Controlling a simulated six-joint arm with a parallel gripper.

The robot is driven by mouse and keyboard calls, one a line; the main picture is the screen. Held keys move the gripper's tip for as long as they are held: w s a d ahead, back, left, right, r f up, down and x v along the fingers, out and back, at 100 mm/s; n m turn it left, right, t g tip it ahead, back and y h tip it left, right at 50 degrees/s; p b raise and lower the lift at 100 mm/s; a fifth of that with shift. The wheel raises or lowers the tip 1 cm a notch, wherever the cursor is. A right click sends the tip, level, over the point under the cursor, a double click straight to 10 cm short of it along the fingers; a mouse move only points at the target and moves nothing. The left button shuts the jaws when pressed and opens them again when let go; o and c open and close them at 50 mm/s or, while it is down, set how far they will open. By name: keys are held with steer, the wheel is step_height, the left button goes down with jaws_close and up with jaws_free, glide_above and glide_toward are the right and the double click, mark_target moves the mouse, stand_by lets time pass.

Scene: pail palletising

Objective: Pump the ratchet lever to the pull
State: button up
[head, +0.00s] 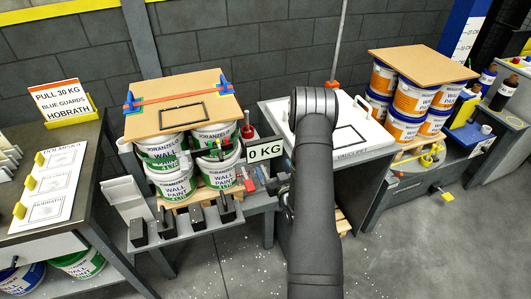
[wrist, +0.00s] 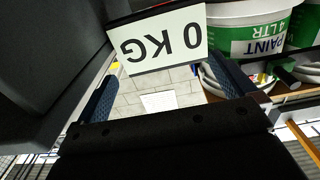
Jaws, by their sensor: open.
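A sign (head: 60,100) reads "PULL 30 KG, BLUE GUARDS, HOBRATH". The readout (head: 265,151) shows 0 KG; it also appears upside down in the wrist view (wrist: 163,38). An orange strap (head: 185,95) crosses the board (head: 200,118) over the green-labelled pails (head: 173,186), with blue guards (head: 225,84) at the board's edges. A small red-handled part (head: 247,131) stands by the readout; I cannot tell whether it is the ratchet lever. My gripper (wrist: 165,92) is open and empty, close to the readout. My arm mostly hides it in the head view.
Black blocks (head: 197,218) line the front of the strapping bench. A white-topped cabinet (head: 367,138) stands behind my arm. Orange-labelled pails (head: 411,98) under another board stand at right. A table with cards (head: 45,185) is at left. Floor (head: 410,245) is clear at front right.

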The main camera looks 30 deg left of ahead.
steer(key=shift+s+d, duration=0.1)
steer(key=v, duration=0.9)
steer(key=shift+s+d, duration=0.25)
steer(key=shift+s, duration=0.05)
